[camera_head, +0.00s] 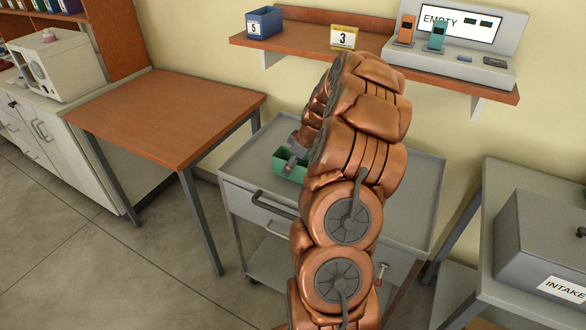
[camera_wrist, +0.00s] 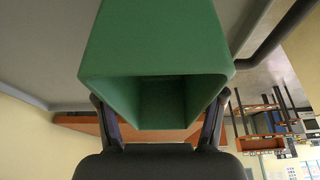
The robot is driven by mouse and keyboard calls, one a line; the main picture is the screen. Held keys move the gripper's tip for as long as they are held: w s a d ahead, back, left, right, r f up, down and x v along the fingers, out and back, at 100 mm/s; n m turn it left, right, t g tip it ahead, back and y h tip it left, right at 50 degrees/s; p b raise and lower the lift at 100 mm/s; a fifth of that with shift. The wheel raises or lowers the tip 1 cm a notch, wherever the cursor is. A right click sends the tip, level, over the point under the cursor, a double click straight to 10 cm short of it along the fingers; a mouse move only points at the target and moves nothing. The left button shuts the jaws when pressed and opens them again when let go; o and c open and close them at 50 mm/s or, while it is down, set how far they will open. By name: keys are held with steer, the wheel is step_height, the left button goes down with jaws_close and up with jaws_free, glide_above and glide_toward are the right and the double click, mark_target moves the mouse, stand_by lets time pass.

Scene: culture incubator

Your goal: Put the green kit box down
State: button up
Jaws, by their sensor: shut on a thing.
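The green kit box (camera_head: 283,161) is an open-topped box over the left part of the grey cart's top (camera_head: 258,152) in the head view. My gripper (camera_head: 297,158) is shut on it; my copper-coloured arm hides part of both. In the wrist view the green box (camera_wrist: 155,45) fills the upper middle, with its hollow opening facing the camera. The dark fingers of my gripper (camera_wrist: 160,122) press on its two sides. I cannot tell whether the box's base touches the cart top.
A wooden table (camera_head: 165,115) stands left of the cart. A wall shelf (camera_head: 300,42) holds a blue bin (camera_head: 264,22), a yellow bin (camera_head: 344,38) and a device with a screen. A grey box marked INTAKE (camera_head: 540,240) stands at right. The visible cart top is otherwise clear.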

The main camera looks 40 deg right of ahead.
steer(key=shift+f+p, duration=0.4)
steer(key=shift+f, duration=0.9)
steer(key=shift+f, duration=0.1)
steer(key=o, duration=1.8)
